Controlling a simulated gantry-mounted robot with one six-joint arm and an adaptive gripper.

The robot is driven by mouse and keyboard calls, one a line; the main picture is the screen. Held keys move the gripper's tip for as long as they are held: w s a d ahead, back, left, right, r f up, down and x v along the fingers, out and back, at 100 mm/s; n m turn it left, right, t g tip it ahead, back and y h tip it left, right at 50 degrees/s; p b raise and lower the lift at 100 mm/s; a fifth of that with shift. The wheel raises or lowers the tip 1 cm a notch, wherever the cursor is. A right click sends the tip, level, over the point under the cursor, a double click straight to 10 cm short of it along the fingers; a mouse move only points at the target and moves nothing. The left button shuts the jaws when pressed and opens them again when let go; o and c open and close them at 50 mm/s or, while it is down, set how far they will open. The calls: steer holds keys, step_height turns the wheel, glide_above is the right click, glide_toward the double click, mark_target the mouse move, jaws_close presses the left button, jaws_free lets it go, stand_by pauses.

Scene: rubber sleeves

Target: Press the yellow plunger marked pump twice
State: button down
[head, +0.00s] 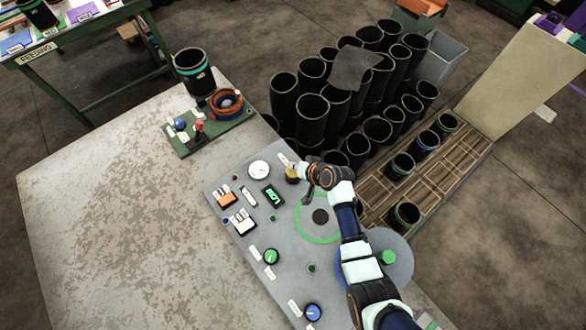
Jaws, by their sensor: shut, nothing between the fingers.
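The yellow plunger (292,171) stands at the upper right edge of the grey control panel (230,184). A small white label lies just above it; its print is too small to read. My gripper (306,189) is shut and empty. It is beside the plunger, just to its right in the picture. I cannot tell whether it touches the plunger or how high it is above the panel.
The panel also holds a white gauge (259,169), a green display (273,195), a green ring (298,222), and several buttons and knobs. Black sleeves (313,115) stand close behind my gripper. A green board (211,132) with a red-handled lever sits at upper left. The table's left side is clear.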

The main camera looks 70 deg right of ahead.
steer(key=shift+w+a+f+b, duration=0.15)
steer(key=shift+f+b, duration=0.35)
steer(key=shift+f, duration=0.25)
steer(key=shift+s+a+f+b, duration=0.1)
steer(key=shift+f+b, duration=0.35)
steer(key=shift+f, duration=0.25)
steer(key=shift+r, duration=0.1)
stand_by(0.4)
steer(key=shift+d+r+p, duration=0.15)
steer(key=shift+r+p, duration=0.8)
steer(key=shift+p, duration=0.15)
steer(key=shift+s, duration=0.25)
steer(key=shift+s+a+r+p, duration=0.3)
steer(key=shift+r+p, duration=0.2)
steer(key=shift+p, duration=0.1)
step_height(320, 180, up, 5)
steer(key=p, duration=0.4)
steer(key=shift+f, duration=0.15)
